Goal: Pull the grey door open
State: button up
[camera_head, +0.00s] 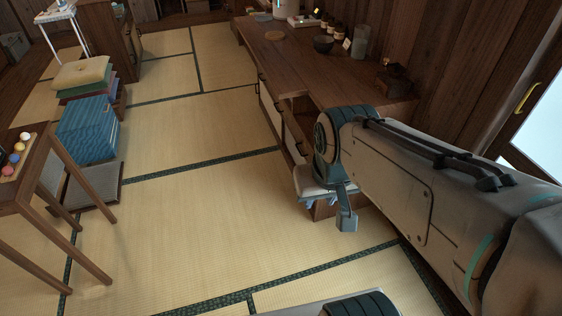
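A long low wooden cabinet (335,82) stands along the right wall. Its front carries a pale greyish door panel (268,112), seen at a steep angle; I cannot tell for sure that this is the grey door. Small dark handles show on the front. A dark gap shows under the cabinet top near its close end, partly behind my arm. My gripper (330,205) points down in front of the cabinet's close end. A grey finger-like block shows at its right, with small bluish parts at its left. Its grip is unclear, and the arm hides part of the cabinet front.
The tatami floor (190,215) is clear in front of the cabinet. A wooden table (25,180) with coloured balls stands at the left, near a blue box (88,130) and stacked cushions (82,72). A dark bowl (323,43), jars and a glass stand on the cabinet top.

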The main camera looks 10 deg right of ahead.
aim_at(289, 142)
jog(key=u, duration=0.15)
jog(key=i, duration=1.55)
jog(key=z, duration=0.6)
